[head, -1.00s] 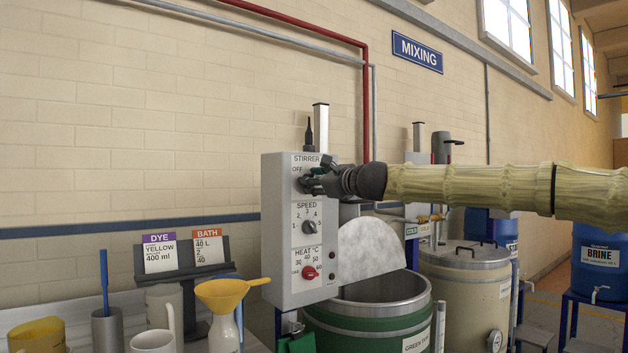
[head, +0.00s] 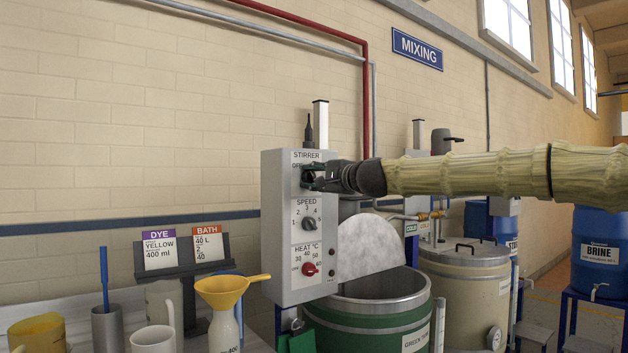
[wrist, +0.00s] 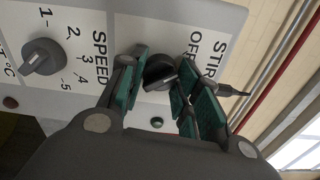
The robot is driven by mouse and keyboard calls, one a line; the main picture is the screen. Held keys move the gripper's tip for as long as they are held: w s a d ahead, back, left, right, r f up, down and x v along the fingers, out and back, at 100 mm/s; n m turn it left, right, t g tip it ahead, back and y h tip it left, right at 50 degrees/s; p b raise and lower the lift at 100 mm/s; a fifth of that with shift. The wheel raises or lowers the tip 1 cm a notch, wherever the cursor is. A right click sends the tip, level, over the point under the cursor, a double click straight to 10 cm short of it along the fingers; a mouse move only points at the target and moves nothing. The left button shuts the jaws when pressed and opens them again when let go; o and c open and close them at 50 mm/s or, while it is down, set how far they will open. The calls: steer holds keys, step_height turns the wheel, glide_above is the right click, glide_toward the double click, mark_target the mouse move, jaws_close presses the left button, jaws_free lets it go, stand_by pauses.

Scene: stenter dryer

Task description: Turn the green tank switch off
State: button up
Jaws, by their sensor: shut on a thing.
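The grey control box (head: 276,240) above the green tank (head: 372,318) carries a black stirrer switch knob at its top, marked STIRRER and OFF. In the wrist view the stirrer knob (wrist: 160,72) sits between the two green-padded fingers of my gripper (wrist: 158,85), which is shut on it. In the head view my gripper (head: 318,176) reaches the box from the right and hides most of the knob. The word OFF shows partly beside the knob; I cannot tell its exact pointer angle.
Below are the black speed knob (head: 309,224) and the red heat knob (head: 309,269). A yellow funnel (head: 228,291), jugs and recipe cards stand on the bench to the left. A beige tank (head: 464,285) stands to the right.

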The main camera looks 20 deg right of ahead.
steer(key=shift+n, duration=0.7)
steer(key=o, duration=1.1)
steer(key=shift+c, duration=0.2)
steer(key=v, duration=1.2)
